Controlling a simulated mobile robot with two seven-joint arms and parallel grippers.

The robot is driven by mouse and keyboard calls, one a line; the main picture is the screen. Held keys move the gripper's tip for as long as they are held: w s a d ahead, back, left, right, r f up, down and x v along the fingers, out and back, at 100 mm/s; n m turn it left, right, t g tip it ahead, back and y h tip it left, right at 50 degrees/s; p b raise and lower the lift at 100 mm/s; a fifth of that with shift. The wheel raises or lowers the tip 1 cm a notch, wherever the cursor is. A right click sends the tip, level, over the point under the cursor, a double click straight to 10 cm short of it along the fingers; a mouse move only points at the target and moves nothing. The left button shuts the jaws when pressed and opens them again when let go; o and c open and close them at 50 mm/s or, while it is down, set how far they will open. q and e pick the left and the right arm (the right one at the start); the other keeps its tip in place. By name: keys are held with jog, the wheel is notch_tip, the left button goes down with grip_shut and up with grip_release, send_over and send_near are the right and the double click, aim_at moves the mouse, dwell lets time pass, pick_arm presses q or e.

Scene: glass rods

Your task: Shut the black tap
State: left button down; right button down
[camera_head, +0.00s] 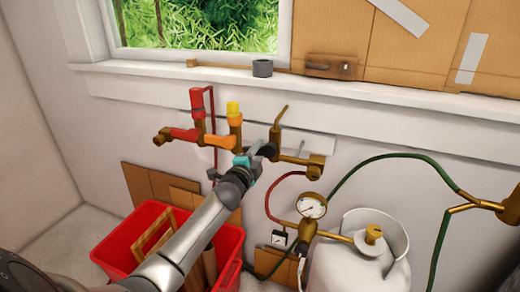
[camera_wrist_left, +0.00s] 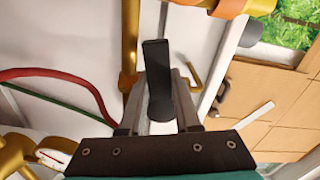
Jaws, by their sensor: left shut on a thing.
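The black tap's handle (camera_wrist_left: 156,62) is a flat dark lever. In the left wrist view it stands upright in the picture, between the two fingers of my left gripper (camera_wrist_left: 160,92). The gripper is shut on it. In the head view, my left gripper (camera_head: 264,152) reaches up from the lower left to the brass pipework on the wall, beside the brass pipe (camera_head: 297,160). There the gripper largely covers the black tap, and I cannot tell how its handle lies to the pipe. My right gripper is not in view.
Left of the gripper are a red tap lever (camera_head: 186,134), an orange one (camera_head: 218,140) and a yellow-capped valve (camera_head: 233,108). A red crate (camera_head: 124,258) stands below. A pressure gauge (camera_head: 312,205), white gas cylinder (camera_head: 345,265) and green hose (camera_head: 400,157) are to the right.

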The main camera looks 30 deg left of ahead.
pick_arm(q)
jog(key=shift+a+r+m+p, duration=0.1)
jog(key=shift+r+m+p, duration=0.1)
jog(key=shift+m, duration=0.45)
jog(key=shift+r+m+p, duration=0.15)
jog(key=shift+m, duration=0.5)
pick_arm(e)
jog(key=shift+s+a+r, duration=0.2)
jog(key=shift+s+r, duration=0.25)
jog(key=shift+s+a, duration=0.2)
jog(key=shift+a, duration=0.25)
pick_arm(q)
jog(key=c, duration=0.6)
grip_release()
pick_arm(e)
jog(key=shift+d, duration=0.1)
